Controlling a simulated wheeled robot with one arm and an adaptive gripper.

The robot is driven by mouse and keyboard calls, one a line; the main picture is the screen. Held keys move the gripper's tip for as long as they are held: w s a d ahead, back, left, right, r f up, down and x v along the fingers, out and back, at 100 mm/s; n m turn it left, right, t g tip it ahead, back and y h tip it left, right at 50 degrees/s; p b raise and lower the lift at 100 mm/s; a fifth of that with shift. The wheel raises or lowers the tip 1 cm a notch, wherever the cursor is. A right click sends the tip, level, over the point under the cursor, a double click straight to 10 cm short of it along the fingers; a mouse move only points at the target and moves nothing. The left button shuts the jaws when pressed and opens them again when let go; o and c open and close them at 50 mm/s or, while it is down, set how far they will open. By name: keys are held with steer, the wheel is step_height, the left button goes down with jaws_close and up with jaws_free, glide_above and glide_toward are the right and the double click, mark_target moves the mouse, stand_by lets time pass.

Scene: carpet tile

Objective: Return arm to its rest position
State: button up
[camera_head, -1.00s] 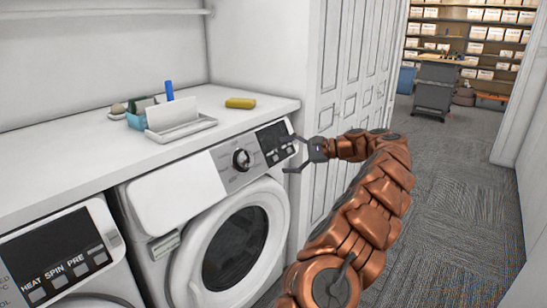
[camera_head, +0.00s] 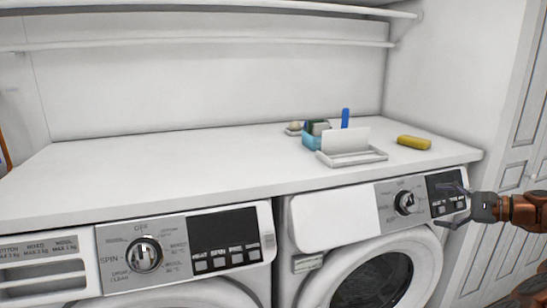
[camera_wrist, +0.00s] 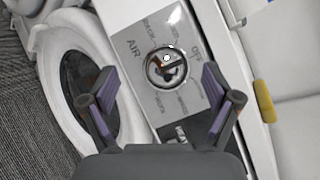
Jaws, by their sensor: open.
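My gripper (camera_head: 466,206) is at the right edge of the head view, in front of the right-hand machine's control panel. Its fingers are spread and nothing is between them. In the wrist view my gripper (camera_wrist: 155,88) shows both fingers apart, with the panel's round knob (camera_wrist: 166,68) seen between and beyond them. The same knob (camera_head: 406,203) shows in the head view, left of my fingertips. My copper-coloured arm is only partly in the head view; most of it is cut off at the right.
A white counter (camera_head: 220,165) runs above two front-loading machines. A shelf (camera_head: 220,14) hangs above. Folding doors (camera_head: 505,180) stand at right.

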steer(key=a+r+n+g+y, duration=0.15)
steer(key=a+n+g, duration=0.25)
steer(key=a, duration=1.1)
steer(key=s+a+f+n+g+h, duration=0.25)
steer(key=s+a, duration=0.45)
steer(key=a, duration=0.4)
steer(key=s+a+f+n+g+h, duration=0.1)
steer(key=s+a+n+g, duration=0.3)
steer(key=s+a, duration=0.45)
steer(key=s+a+f+n+g+h, duration=0.2)
steer(key=s+a+f+n+h, duration=0.15)
steer(key=s+f, duration=0.45)
steer(key=s+d+f+n+h, duration=0.1)
steer(key=s+d+f+h, duration=0.2)
steer(key=s, duration=0.5)
steer(key=s+d+f+n+h, duration=0.1)
steer(key=s+d+f+h, duration=0.15)
steer(key=s, duration=0.65)
step_height(320, 180, up, 19)
steer(key=d+p, duration=0.1)
steer(key=p, duration=1.6)
steer(key=shift+w+f, duration=0.15)
steer(key=shift+w, duration=0.25)
